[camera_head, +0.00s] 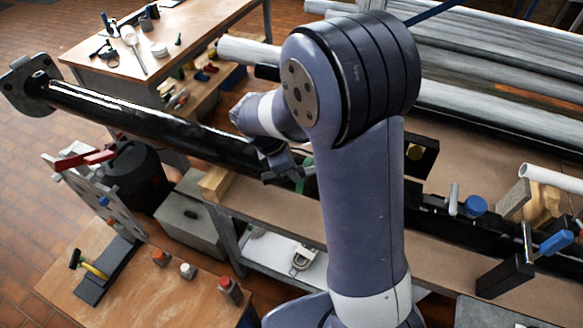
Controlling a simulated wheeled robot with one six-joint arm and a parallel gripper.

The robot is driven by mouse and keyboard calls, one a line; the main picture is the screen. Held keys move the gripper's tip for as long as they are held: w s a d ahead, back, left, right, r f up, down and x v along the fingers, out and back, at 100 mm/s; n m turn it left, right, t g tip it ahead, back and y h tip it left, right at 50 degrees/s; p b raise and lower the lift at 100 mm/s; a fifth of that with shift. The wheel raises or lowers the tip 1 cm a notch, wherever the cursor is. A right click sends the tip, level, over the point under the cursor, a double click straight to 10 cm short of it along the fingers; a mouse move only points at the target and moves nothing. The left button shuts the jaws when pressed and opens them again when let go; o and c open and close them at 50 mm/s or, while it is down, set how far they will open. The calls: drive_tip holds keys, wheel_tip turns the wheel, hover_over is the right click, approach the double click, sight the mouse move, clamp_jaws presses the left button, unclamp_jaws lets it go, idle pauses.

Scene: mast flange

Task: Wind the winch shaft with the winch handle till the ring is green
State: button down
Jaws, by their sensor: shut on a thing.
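My gripper (291,172) is at the near side of the black mast tube (150,126), left of my arm's big grey link. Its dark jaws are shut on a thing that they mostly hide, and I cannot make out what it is. A small green patch (308,166) shows just right of the jaws, partly behind my arm. I cannot tell whether it is the ring. I cannot pick out the winch shaft or the winch handle for certain. A crank-like part with a blue grip (555,242) stands at the right on a dark block.
The mast's flange (29,86) sticks out at the far left. A wooden block (215,183) lies under the tube. A front-left bench (150,300) carries a hammer and small bottles. Grey pipes (480,70) lie behind. A blue knob (475,205) stands right of my arm.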

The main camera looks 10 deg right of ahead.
drive_tip(key=shift+r+p, duration=0.4)
drive_tip(key=shift+r, duration=2.3)
